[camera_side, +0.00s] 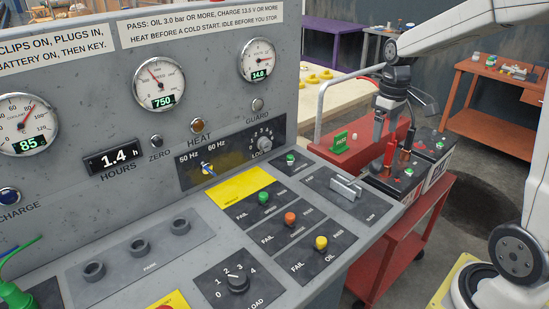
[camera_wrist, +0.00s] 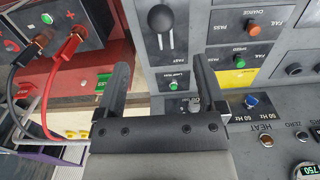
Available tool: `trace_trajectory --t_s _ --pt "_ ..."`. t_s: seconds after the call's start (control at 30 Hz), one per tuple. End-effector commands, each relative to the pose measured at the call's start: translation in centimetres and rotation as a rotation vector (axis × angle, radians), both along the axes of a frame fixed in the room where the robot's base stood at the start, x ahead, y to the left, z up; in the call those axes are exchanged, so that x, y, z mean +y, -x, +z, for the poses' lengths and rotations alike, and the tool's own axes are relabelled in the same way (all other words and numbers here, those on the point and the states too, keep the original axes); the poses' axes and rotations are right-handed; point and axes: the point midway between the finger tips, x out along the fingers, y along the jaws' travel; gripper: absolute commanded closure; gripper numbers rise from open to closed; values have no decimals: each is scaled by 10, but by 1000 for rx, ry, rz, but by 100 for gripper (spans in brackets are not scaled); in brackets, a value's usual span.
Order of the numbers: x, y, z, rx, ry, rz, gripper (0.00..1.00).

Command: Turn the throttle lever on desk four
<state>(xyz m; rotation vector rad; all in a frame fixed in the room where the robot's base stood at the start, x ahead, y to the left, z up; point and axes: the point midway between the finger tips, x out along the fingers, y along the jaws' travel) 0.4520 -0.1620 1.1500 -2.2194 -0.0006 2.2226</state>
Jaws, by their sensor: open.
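The throttle lever is a light grey handle on a dark plate at the right end of the sloped grey desk (camera_side: 205,250); the lever (camera_side: 345,187) lies across its slot. In the wrist view the lever (camera_wrist: 161,20) shows near the top edge, with FAST marked on the plate's near side. My gripper (camera_side: 393,150) points down beyond the desk's right end in the side view, apart from the lever. In the wrist view my gripper (camera_wrist: 160,72) is open and empty, its fingers below the lever. No desk number is readable.
Several coloured knobs, including an orange one (camera_side: 290,218), stand beside the lever plate. The rpm gauge (camera_side: 158,84) reads 750. A red cart (camera_side: 400,235) carries a battery with red and black clamps (camera_wrist: 75,40). A green PASS tag (camera_side: 340,140) stands on a red surface behind.

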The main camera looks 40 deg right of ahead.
Motion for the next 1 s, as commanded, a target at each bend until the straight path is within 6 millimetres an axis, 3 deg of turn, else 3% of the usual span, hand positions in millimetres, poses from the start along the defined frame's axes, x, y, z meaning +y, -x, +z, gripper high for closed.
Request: trace_trajectory --t_s 0.3,0.73,1.0 --pt "2 0 -45 2 -1 0 11" --pt "2 0 -55 0 0 0 11" --pt "2 1 -81 3 -1 0 11"
